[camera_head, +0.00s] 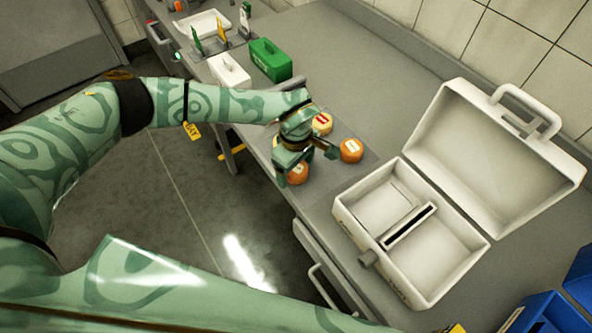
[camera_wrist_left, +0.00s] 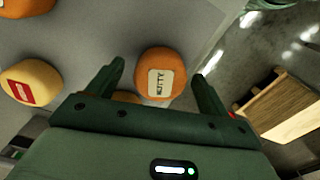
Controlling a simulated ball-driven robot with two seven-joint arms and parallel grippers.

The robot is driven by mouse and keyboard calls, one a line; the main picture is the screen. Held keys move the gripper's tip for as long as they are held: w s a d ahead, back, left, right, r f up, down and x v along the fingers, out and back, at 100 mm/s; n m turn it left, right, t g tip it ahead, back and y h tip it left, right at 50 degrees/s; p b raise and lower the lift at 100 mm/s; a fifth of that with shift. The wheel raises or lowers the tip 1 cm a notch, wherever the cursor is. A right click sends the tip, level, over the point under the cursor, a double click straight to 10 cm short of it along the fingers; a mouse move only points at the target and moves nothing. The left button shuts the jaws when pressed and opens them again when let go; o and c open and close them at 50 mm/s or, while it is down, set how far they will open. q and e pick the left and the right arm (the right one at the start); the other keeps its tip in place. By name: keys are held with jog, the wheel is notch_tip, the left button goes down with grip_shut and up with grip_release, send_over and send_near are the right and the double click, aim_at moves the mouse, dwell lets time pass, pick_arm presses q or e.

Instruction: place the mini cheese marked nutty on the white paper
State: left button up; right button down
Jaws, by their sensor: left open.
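An orange mini cheese with a white label reading NUTTY (camera_wrist_left: 161,75) sits on the grey counter, between the spread fingers of my left gripper (camera_wrist_left: 159,68) in the left wrist view. In the head view, this orange cheese (camera_head: 298,174) is partly covered by the left gripper (camera_head: 307,167) above it. The left gripper is open, and I see no grip on the cheese. I cannot make out the white paper for certain; a pale flat panel (camera_head: 384,206) shows in the open white case (camera_head: 448,262). My right gripper is not in view.
A yellow cheese with a red label (camera_head: 322,122) and another orange cheese (camera_head: 350,150) stand close by. A green box (camera_head: 270,59) and a white box (camera_head: 229,70) stand farther back. The counter's back stretch is clear.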

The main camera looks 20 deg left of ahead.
pick_arm(q)
jog(key=c, duration=1.2)
